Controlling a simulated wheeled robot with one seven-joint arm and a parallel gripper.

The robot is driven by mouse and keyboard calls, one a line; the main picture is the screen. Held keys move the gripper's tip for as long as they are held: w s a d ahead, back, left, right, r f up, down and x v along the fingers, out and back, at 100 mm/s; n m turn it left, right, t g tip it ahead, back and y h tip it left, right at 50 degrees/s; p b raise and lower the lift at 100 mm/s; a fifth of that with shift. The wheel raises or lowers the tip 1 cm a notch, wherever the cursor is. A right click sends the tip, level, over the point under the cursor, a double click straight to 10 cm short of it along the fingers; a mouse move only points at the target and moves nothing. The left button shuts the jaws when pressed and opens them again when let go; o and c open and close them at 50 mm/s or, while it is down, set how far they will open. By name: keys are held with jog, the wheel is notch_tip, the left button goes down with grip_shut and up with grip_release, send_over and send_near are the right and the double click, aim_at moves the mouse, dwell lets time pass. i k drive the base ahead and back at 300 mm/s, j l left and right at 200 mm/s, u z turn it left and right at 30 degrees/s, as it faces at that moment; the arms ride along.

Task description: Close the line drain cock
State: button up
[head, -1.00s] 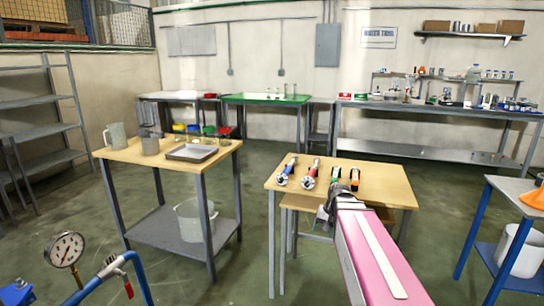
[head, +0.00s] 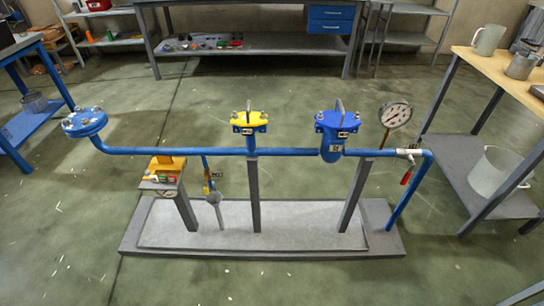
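A blue pipe line (head: 300,152) runs across a low plinth on grey posts. A thin branch drops from it, left of the middle post, to a small cock with a yellow part (head: 208,187), probably the line drain cock. A small tag (head: 217,175) hangs beside it, and a grey funnel (head: 214,198) stands just below. The cock is too small to tell whether it is open or shut. Another small valve (head: 408,154) with a hanging red handle (head: 406,178) sits at the line's right end. My gripper is not in view.
Two flanged fittings, yellow-topped (head: 249,122) and blue (head: 337,126), and a gauge (head: 395,115) stand above the line. A small stand with a yellow block (head: 167,164) is left of the branch. The plinth (head: 270,250) edges the floor; the foreground floor is clear. A wooden-topped table (head: 510,70) is at right.

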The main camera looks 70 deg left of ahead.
aim_at(206, 189)
jog(key=u, duration=3.3)
jog(key=i+j+u, duration=0.1)
jog(key=i+j+z, duration=0.2)
jog(key=i+z, duration=0.15)
